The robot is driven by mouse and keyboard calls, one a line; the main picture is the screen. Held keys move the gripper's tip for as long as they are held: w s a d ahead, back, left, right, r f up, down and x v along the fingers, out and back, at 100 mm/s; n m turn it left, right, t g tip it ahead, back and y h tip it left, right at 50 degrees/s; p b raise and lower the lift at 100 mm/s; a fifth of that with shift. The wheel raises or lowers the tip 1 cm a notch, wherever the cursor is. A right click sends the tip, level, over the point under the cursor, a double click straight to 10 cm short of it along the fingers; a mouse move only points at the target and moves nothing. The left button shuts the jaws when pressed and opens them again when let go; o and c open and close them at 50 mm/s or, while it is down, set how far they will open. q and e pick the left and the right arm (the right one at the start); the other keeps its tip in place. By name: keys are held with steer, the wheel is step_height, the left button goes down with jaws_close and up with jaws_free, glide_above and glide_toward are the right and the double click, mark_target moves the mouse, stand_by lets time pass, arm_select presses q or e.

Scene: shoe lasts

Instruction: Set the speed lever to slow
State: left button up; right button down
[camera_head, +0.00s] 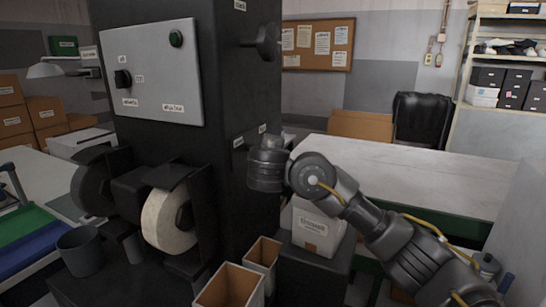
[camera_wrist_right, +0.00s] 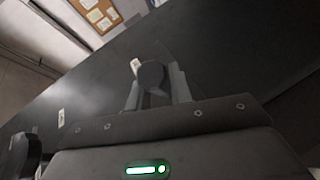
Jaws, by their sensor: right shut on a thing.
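The speed lever shows in the right wrist view as a dark round knob (camera_wrist_right: 151,74) against the black cabinet side. My right gripper (camera_wrist_right: 157,88) has one finger on each side of this knob and is shut on it. In the head view my right arm reaches in from the right to the side of the black machine cabinet (camera_head: 150,25). My left gripper is not in view.
A grey panel (camera_head: 165,85) on the cabinet carries a black rotary knob (camera_head: 123,80) and a green button (camera_head: 176,38). A black handle (camera_head: 266,42) sticks out above my wrist. Below are a pale wheel (camera_head: 165,222), open boxes (camera_head: 228,285) and a white carton (camera_head: 318,228).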

steer(key=shift+r, duration=0.1)
steer(key=c, duration=1.5)
jaws_free()
steer(key=shift+a, duration=0.1)
steer(key=shift+o, duration=1.2)
steer(key=shift+w+a, duration=0.1)
steer(key=shift+w, duration=0.05)
steer(key=shift+s+r+p, duration=0.15)
steer(key=shift+s+p, duration=0.25)
steer(key=shift+s, duration=0.15)
steer(key=p+v, duration=0.5)
steer(key=v, duration=0.4)
steer(key=shift+s+d, duration=0.25)
steer(key=shift+s, duration=0.1)
